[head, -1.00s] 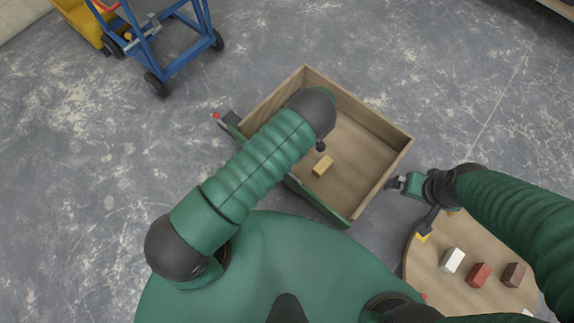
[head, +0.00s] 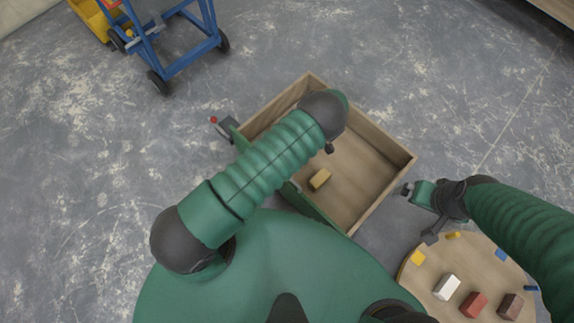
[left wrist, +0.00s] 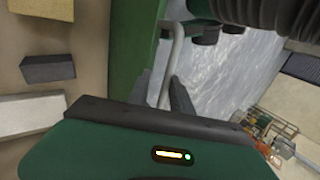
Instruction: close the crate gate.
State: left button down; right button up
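The wooden crate (head: 388,193) stands on the floor in front of me, with its green gate (head: 318,211) along the near-left side. My left arm covers much of that side, so I cannot tell whether the gate is flush with the walls. In the left wrist view the gate (left wrist: 117,70) runs upward beside a pale grey bent handle (left wrist: 177,45). My left gripper (left wrist: 162,88) has a finger on each side of the handle and appears shut on it. My right gripper (head: 406,189) hangs just off the crate's right corner; its fingers are too small to read.
A round table (head: 420,286) with several blocks is at lower right. A blue trolley (head: 183,62) stands at upper left.

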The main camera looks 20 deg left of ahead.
pick_arm(q)
jog(key=c, duration=1.5)
grip_release()
jog(key=shift+w+d+t, duration=0.15)
jog(key=shift+w+d, duration=0.1)
jog(key=shift+w, duration=0.3)
jog(key=shift+w+d+t, duration=0.15)
jog(key=shift+w+d, duration=0.05)
jog(key=shift+w, duration=0.3)
jog(key=p+v, duration=0.3)
jog(key=v, duration=1.3)
jog(key=shift+w+a+r, duration=0.1)
jog(key=shift+a+r, duration=0.05)
